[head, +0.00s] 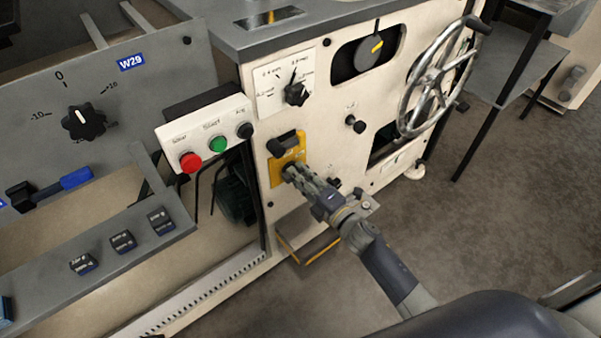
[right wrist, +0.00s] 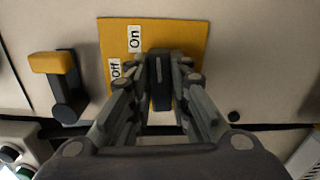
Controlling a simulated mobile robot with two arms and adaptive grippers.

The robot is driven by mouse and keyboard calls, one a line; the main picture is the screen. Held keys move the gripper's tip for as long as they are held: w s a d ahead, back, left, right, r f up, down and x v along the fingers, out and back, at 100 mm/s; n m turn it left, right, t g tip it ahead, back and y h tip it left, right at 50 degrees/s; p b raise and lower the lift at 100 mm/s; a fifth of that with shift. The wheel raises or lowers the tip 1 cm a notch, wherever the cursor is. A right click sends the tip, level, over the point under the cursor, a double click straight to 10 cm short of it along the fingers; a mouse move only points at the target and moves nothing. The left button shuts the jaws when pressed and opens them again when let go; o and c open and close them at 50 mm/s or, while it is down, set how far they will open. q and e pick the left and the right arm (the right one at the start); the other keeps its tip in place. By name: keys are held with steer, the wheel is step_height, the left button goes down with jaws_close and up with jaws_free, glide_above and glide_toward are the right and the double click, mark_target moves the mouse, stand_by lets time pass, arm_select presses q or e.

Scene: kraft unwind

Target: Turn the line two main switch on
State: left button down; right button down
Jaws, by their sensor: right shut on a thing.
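The main switch is on a yellow plate (head: 276,175) on the cream machine front, low in the middle of the head view. In the right wrist view the plate (right wrist: 190,35) carries an "On" label (right wrist: 134,38) and an "Off" label (right wrist: 115,68). The black switch handle (right wrist: 160,85) stands between the fingers of my right gripper (right wrist: 162,78), which is shut on it. The handle's long side runs up and down in that view; I cannot tell for sure which label it points to. My right gripper (head: 290,173) hides the handle in the head view. My left gripper is out of view.
A black lever with a yellow end (right wrist: 55,75) is close beside the plate. A button box (head: 205,137) with red, green and black buttons is to the left. Knobs and a chrome handwheel (head: 436,80) are at upper right.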

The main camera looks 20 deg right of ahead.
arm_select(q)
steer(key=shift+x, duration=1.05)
arm_select(e)
steer(key=shift+m, duration=0.7)
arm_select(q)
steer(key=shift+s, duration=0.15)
arm_select(e)
steer(key=c, duration=1.5)
jaws_free()
steer(key=shift+f, duration=0.1)
steer(key=v, duration=1.2)
